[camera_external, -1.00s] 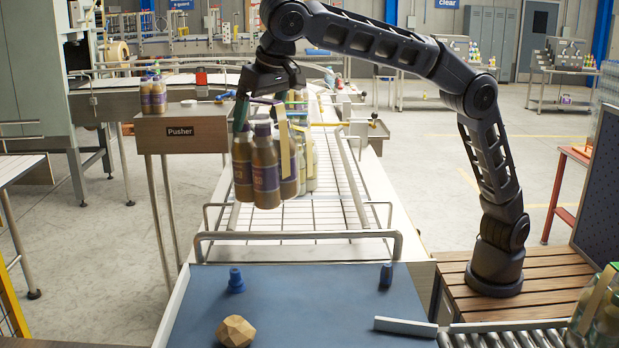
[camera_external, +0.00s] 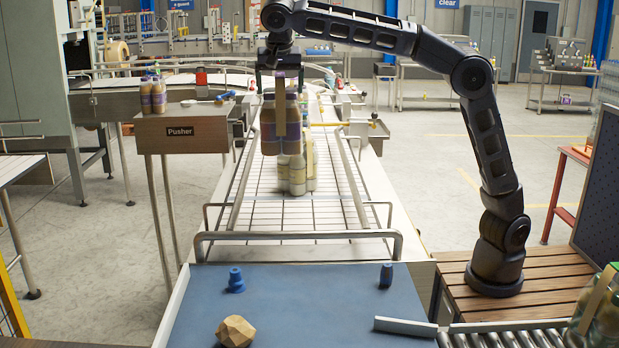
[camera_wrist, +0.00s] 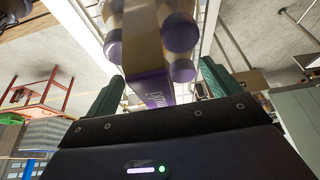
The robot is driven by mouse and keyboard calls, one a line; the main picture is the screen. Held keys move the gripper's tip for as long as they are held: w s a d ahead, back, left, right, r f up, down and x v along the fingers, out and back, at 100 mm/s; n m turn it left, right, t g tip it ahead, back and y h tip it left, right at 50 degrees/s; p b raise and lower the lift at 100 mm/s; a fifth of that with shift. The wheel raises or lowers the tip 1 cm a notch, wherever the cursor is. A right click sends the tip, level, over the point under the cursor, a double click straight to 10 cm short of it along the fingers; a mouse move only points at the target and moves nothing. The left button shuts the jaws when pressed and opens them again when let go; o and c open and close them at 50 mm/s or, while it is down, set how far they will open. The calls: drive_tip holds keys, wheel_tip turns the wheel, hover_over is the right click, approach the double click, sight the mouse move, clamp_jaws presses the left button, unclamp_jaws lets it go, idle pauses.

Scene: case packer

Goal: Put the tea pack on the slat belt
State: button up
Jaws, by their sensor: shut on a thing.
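The slat belt (camera_external: 290,215) is a pale surface with dark cross lines, running away from the camera. In the wrist view the tea pack (camera_wrist: 155,45) sits between the two green fingers of my gripper (camera_wrist: 165,88). The gap between the pack's underside and the belt cannot be judged.
Another bottle group (camera_external: 298,178) stands on the belt, partly hidden by the held pack. Metal rails (camera_external: 352,175) flank the belt, and a bar (camera_external: 300,236) crosses its near end. The Pusher box (camera_external: 180,130) with bottles is at left. The near belt is clear.

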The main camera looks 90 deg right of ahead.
drive_tip(key=shift+s+d+f, duration=0.15)
drive_tip(key=shift+s+d, duration=0.1)
drive_tip(key=shift+d, duration=0.4)
wheel_tip(320, 180, down, 20)
idle(0.4)
drive_tip(key=o, duration=1.8)
